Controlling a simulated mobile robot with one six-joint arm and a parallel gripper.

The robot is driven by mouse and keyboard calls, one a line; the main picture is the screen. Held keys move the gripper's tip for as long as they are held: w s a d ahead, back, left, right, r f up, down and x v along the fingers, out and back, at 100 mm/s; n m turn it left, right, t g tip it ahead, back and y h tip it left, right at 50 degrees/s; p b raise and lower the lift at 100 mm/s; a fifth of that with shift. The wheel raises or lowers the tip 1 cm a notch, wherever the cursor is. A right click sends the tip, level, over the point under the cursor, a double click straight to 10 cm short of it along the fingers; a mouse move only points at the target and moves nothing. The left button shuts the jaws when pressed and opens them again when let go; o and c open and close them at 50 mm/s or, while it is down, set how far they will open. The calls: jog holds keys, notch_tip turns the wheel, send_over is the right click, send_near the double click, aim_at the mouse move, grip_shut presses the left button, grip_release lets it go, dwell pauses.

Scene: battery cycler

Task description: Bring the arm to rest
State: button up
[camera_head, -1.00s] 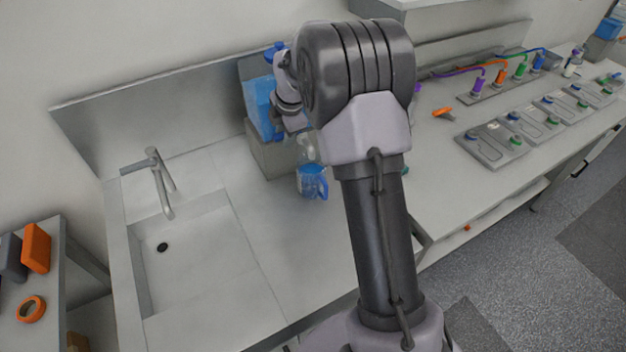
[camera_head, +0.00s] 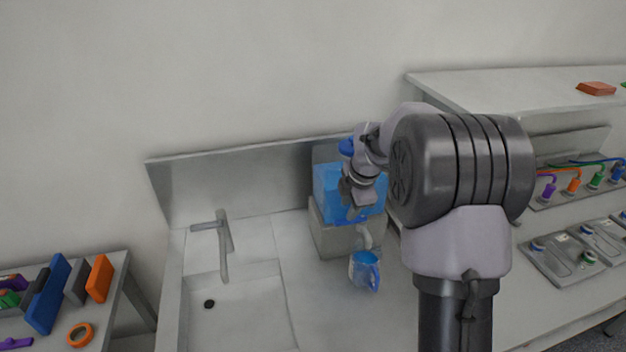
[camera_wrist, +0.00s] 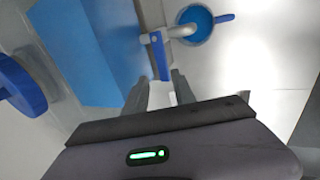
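My arm's big dark joint and grey links fill the right middle of the head view. My gripper (camera_head: 357,201) is in front of a blue water container (camera_head: 333,190) on a grey stand (camera_head: 330,238). In the wrist view the two fingers (camera_wrist: 160,88) stand apart, with a gap between them. A blue tap lever (camera_wrist: 158,55) on a pale spout (camera_wrist: 182,32) lies just beyond and between the fingertips. I cannot tell if they touch it. A blue jug (camera_head: 364,270) stands below the spout; its round blue opening (camera_wrist: 194,22) also shows in the wrist view.
A sink (camera_head: 235,310) with a tap (camera_head: 223,245) is to the left. A side table (camera_head: 120,290) holds blue, orange and grey items. To the right are battery trays (camera_head: 560,262), coloured leads and a shelf (camera_head: 480,88). The wall above the sink is clear.

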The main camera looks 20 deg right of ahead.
jog(key=s+a+r+m+t+b, duration=0.1)
jog(key=s+a+r+m+b, duration=0.15)
jog(key=s+a+m, duration=0.35)
jog(key=s+a+r+m+b, duration=0.2)
jog(key=s+a+m+b, duration=0.15)
jog(key=s, duration=0.35)
jog(key=s+a+f+m+y+b, duration=0.1)
jog(key=s+a+f+m+b, duration=0.1)
jog(key=s+m, duration=0.4)
jog(key=s+a+f+m+y+b, duration=0.1)
jog(key=s+a+f+m+b, duration=0.2)
jog(key=s+m, duration=0.4)
jog(key=s+a+b, duration=0.1)
jog(key=s+a, duration=0.1)
jog(key=s, duration=0.6)
jog(key=shift+f+t+b, duration=0.3)
jog(key=shift+t+b, duration=0.05)
jog(key=shift+t, duration=0.05)
jog(key=shift+w, duration=0.1)
